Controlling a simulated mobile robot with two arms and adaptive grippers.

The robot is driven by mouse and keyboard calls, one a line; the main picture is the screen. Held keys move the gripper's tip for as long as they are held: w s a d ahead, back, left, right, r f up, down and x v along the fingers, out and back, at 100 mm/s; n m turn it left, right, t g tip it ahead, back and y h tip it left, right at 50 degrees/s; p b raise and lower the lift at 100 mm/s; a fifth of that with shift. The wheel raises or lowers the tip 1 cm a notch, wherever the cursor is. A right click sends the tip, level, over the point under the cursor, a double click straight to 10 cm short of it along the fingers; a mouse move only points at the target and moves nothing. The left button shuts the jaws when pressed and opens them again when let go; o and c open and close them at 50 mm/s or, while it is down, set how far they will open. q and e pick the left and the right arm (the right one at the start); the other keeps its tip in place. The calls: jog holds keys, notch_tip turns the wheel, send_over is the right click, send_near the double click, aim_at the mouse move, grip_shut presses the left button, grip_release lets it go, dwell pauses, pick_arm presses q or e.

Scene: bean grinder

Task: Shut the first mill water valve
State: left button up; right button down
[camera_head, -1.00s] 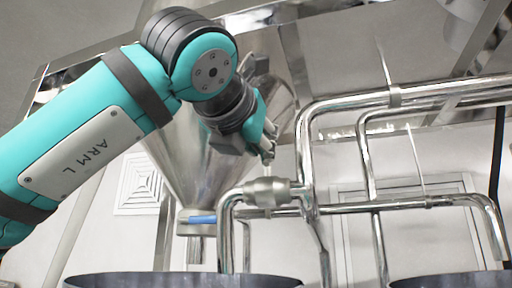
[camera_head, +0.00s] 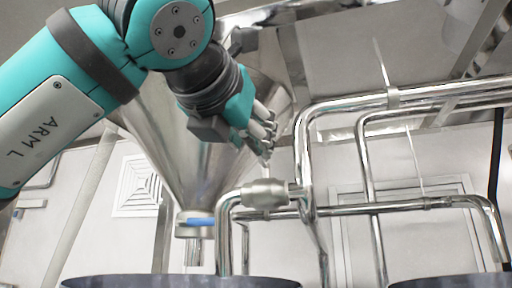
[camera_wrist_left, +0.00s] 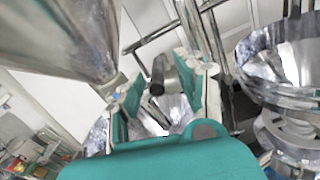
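The water valve (camera_head: 264,193) is a silver barrel-shaped body on the bent steel pipe, below and right of the steel hopper. A thin stem rises from it towards my left gripper (camera_head: 264,132), which is just above the valve. In the left wrist view, my left gripper (camera_wrist_left: 163,96) has its fingers spread apart. A dark cylindrical handle (camera_wrist_left: 157,76) shows between and beyond the fingers, with the silver valve body (camera_wrist_left: 174,80) behind it. I cannot tell whether a finger touches the handle. My right gripper is in neither view.
The steel hopper (camera_head: 180,150) with a blue piece (camera_head: 201,221) at its outlet is close behind my left arm. Steel pipes (camera_head: 302,140) run right of the valve. A round dark-rimmed vessel (camera_head: 180,282) is below. A shiny bowl (camera_wrist_left: 285,65) is right in the wrist view.

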pick_arm(q)
jog(key=v, duration=0.7)
jog(key=shift+s, duration=0.2)
